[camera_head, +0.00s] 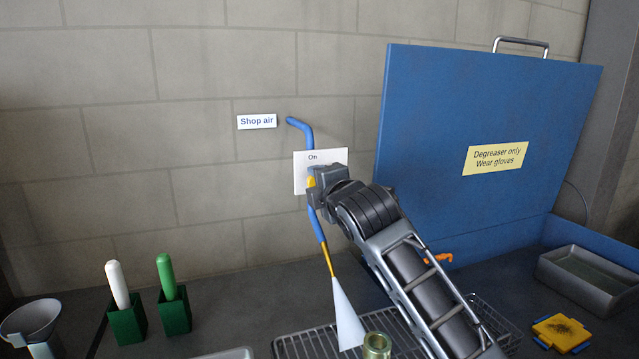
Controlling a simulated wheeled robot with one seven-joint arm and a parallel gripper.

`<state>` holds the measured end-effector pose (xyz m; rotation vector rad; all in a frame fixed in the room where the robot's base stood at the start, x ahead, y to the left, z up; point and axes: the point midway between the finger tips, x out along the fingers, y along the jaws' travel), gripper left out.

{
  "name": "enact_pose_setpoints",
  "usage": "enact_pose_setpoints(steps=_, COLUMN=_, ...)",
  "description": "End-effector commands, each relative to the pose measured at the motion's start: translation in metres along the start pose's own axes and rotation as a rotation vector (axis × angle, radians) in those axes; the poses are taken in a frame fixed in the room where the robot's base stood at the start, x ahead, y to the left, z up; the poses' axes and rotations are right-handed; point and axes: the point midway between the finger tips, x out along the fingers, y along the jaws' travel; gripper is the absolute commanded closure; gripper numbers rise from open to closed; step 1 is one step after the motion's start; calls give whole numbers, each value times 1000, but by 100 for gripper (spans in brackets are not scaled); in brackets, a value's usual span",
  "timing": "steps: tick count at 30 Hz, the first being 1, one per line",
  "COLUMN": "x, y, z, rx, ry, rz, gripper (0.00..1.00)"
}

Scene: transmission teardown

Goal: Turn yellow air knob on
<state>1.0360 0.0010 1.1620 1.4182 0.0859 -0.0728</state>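The yellow air knob (311,182) shows only as a small yellow patch in front of a white plate (333,158) on the wall. The plate reads "On" in its visible part. My gripper (314,187) is at the knob, in front of the plate, and covers most of it. The fingers are too hidden to tell how they sit on the knob. A blue air pipe (302,130) enters the plate from above, and a blue hose (317,227) leaves below it, ending in a yellow stem and a pale cone.
A "Shop air" label (257,121) is on the block wall. A raised blue lid (450,110) stands right of my arm.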

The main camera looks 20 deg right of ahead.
Motion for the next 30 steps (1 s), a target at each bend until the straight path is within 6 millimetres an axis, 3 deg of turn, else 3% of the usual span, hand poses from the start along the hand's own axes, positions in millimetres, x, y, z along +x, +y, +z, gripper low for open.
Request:
enact_pose_setpoints(steps=16, x=0, y=-7, z=-4, rx=-21, ry=3, rz=-14, gripper=87)
enact_pose_setpoints(steps=17, x=0, y=-7, z=-4, rx=-21, ry=3, rz=-14, gripper=53)
enact_pose_setpoints(steps=23, x=0, y=-5, z=-3, rx=-20, ry=1, rz=-10, gripper=34)
enact_pose_setpoints(steps=30, x=0, y=-3, z=-1, rx=-20, ry=-1, rz=-5, gripper=33)
